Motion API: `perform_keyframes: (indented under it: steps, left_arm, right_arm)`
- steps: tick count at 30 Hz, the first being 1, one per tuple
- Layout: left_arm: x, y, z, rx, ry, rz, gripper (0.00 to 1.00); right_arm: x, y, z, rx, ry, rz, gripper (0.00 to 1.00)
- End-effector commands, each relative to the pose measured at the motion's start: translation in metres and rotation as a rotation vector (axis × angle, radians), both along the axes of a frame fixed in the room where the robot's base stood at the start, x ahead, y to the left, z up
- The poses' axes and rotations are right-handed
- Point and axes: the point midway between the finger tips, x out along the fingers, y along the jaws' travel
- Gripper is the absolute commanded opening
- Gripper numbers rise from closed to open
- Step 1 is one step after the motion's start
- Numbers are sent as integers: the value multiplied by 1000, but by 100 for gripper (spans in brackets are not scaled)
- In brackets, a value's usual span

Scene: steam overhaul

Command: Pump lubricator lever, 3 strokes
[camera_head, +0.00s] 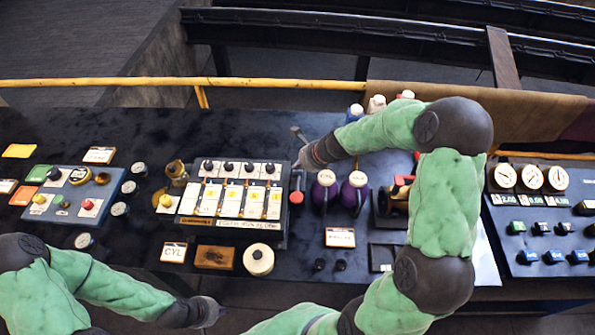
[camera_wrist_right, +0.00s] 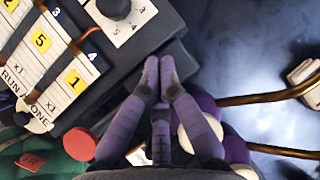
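A red knob (camera_head: 296,197) stands at the right side of the dark box with numbered cards, on what looks like a short lever. In the right wrist view the red knob (camera_wrist_right: 80,143) shows at lower left, apart from my fingers. I cannot read a label confirming it as the lubricator lever. My right gripper (camera_head: 305,157) is above the upper right corner of the box, behind the knob. In the wrist view its purple fingers (camera_wrist_right: 160,72) meet at the tips with nothing visible between them. My left gripper (camera_head: 210,312) hangs near the front edge; its fingers are unclear.
The card box (camera_head: 235,232) fills the bench's middle. Two purple rounded vessels (camera_head: 355,190) with white tops stand right of the knob, close to my right gripper. A blue button panel (camera_head: 75,195) is left; a gauge panel (camera_head: 530,230) is right. A yellow rail (camera_head: 270,84) runs behind.

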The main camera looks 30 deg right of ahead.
Motion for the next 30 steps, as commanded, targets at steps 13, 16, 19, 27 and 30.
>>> perform_keyframes:
  steps: [13, 16, 19, 27, 30]
  left_arm:
    - [0, 0, -5, 0, 0, 0, 0]
    - [0, 0, -6, 0, 0, 0, 0]
    - [0, 0, -7, 0, 0, 0, 0]
    - [0, 0, -10, 0, 0, 0, 0]
    - [0, 0, -11, 0, 0, 0, 0]
  right_arm:
    - [-2, 2, -7, 1, 4, 1, 0]
    - [-3, 2, -9, 3, 6, 1, 0]
    - [-4, 3, -11, 3, 8, 2, 0]
    - [-7, 5, -17, 6, 16, 3, 0]
    - [-8, 5, -19, 6, 17, 4, 0]
